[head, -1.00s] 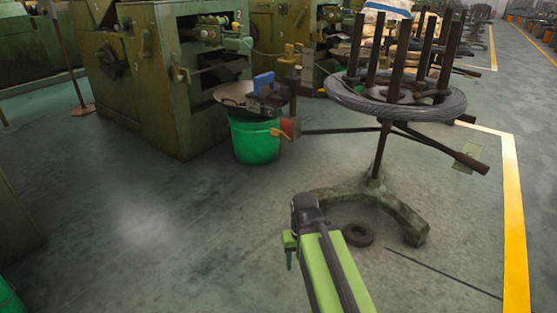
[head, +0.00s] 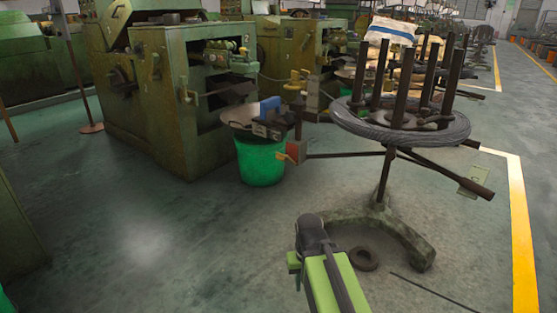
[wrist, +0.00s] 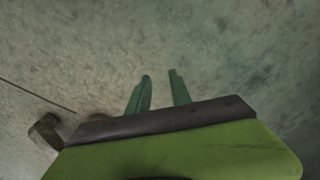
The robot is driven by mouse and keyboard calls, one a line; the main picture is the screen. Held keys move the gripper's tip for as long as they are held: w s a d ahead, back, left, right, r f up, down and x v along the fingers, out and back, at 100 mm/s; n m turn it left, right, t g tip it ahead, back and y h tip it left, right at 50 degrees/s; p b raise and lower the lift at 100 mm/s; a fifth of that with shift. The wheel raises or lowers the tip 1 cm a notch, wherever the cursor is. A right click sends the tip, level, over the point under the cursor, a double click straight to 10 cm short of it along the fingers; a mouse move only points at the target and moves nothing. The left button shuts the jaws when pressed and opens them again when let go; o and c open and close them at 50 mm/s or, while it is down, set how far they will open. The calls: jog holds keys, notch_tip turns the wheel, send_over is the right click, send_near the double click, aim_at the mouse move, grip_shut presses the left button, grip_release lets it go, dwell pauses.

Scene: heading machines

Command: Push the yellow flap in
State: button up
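A small orange-yellow piece (head: 284,156) sticks out to the left of a red box (head: 295,150) at the wire stand's arm, beside the green bucket. A second yellow part (head: 297,79) shows behind it at the machines. I cannot tell which of these is the flap. My gripper shows in the wrist view (wrist: 160,76) with its two green fingers apart and nothing between them. It is over bare floor. In the head view my arm reaches forward from the bottom, well short of both yellow parts. The fingers are barely visible there.
A wire stand (head: 405,122) with dark posts and a splayed foot stands ahead right. A dark ring (head: 363,259) and a thin rod (head: 436,292) lie on the floor. The green bucket (head: 260,162) stands by a green machine (head: 177,120). Floor at the left front is clear.

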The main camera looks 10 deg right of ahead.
notch_tip(320, 180, up, 21)
jog(key=p, duration=1.9)
grip_shut()
jog(key=shift+f+b, duration=0.35)
jog(key=shift+f, duration=0.05)
jog(key=shift+s, duration=0.1)
